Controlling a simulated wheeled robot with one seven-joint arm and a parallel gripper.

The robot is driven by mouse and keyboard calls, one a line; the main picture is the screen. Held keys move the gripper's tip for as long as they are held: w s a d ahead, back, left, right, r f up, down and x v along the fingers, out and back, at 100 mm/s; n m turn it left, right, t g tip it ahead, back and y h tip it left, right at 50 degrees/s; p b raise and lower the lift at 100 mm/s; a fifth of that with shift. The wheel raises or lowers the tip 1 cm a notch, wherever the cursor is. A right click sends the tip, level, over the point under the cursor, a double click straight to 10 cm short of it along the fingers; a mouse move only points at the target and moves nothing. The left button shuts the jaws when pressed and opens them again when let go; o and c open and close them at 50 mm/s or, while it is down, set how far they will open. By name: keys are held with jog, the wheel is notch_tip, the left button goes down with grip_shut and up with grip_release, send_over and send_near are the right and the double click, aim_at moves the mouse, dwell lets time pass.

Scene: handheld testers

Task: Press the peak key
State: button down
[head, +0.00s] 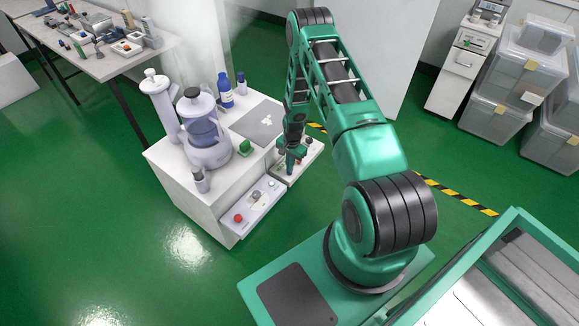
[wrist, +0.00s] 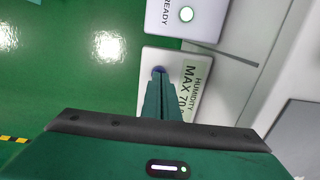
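A white handheld tester (wrist: 149,62) with a pale green display (wrist: 191,88) lies under my gripper in the wrist view. The display reads "HUMIDITY MAX 70", with its end partly hidden. A blue key (wrist: 158,69) shows right at the fingertips; I cannot tell whether they touch it, and no "peak" label is legible. My gripper (wrist: 161,77) has its green fingers together, with nothing seen between them, and covers the lower part of the tester. In the head view my gripper (head: 290,166) points down at the right front edge of the white cabinet.
A white panel marked "READY" with a lit round button (wrist: 186,14) lies beyond the tester.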

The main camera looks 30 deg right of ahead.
jog(key=shift+s+a+f, duration=0.15)
jog(key=shift+s+f, duration=0.15)
notch_tip(320, 180, up, 14)
jog(key=shift+w+d+r, duration=0.2)
jog(key=shift+w+d, duration=0.1)
jog(key=shift+d, duration=0.15)
dwell(0.6)
jog(key=s+r+n+h, duration=0.1)
jog(key=s+r, duration=0.3)
jog(key=r, duration=0.5)
jog(key=s+d+r+n, duration=0.15)
jog(key=s+r, duration=0.25)
jog(key=r, duration=0.6)
jog(key=s+r+n+h, duration=0.1)
jog(key=s+r, duration=0.3)
jog(key=r, duration=0.5)
jog(key=s+a+r+n, duration=0.1)
jog(key=s+r, duration=0.3)
jog(key=s, duration=0.4)
jog(key=s+a+r+n+y, duration=0.1)
jog(key=s+a+r, duration=0.3)
jog(key=s, duration=0.4)
jog(key=s+a+r+n, duration=0.2)
jog(key=s+r, duration=0.2)
jog(key=s, duration=0.5)
jog(key=shift+a+r+y, duration=0.3)
jog(key=shift+a+r, duration=0.05)
jog(key=shift+r, duration=0.05)
